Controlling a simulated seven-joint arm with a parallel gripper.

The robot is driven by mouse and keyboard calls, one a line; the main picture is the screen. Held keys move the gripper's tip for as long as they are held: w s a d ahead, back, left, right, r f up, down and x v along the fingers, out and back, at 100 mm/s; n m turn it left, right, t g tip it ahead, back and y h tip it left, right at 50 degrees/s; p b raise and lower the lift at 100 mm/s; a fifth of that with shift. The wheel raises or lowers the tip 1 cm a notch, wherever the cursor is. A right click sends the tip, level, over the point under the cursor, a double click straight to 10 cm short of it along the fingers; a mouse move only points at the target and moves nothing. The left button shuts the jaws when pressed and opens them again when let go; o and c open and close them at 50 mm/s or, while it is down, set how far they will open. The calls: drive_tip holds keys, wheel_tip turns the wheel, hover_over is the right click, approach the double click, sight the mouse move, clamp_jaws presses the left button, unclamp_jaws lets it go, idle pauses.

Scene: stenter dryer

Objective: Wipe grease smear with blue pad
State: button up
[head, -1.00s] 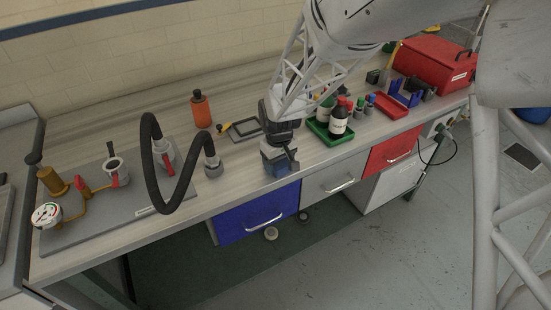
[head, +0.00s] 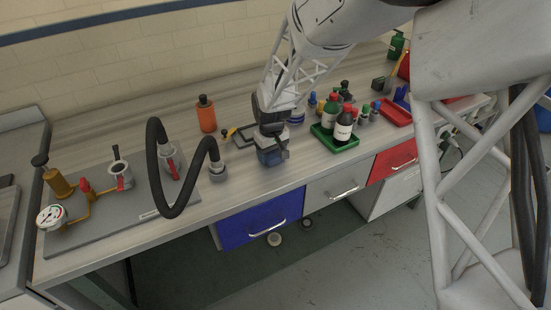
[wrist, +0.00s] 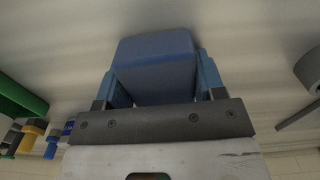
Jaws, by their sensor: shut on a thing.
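My gripper (head: 271,149) is shut on a blue pad (head: 270,158) and holds it low at the front part of the worktop, above the blue drawer. In the wrist view the blue pad (wrist: 155,62) sits between the two fingers, with the pale worktop close beyond it. I cannot tell whether the pad touches the surface. I see no grease smear in either view; it may be hidden under the pad or gripper.
A green tray (head: 336,146) with dark bottles stands close to the right. A grey hose fitting (head: 218,173) with a black hose (head: 187,200) is to the left, and an orange bottle (head: 206,116) behind left. Worktop (head: 245,185) is clear between fitting and gripper.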

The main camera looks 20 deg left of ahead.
drive_tip(key=shift+w+a, duration=1.15)
drive_tip(key=shift+r, duration=4.05)
drive_tip(key=shift+s+d, duration=0.1)
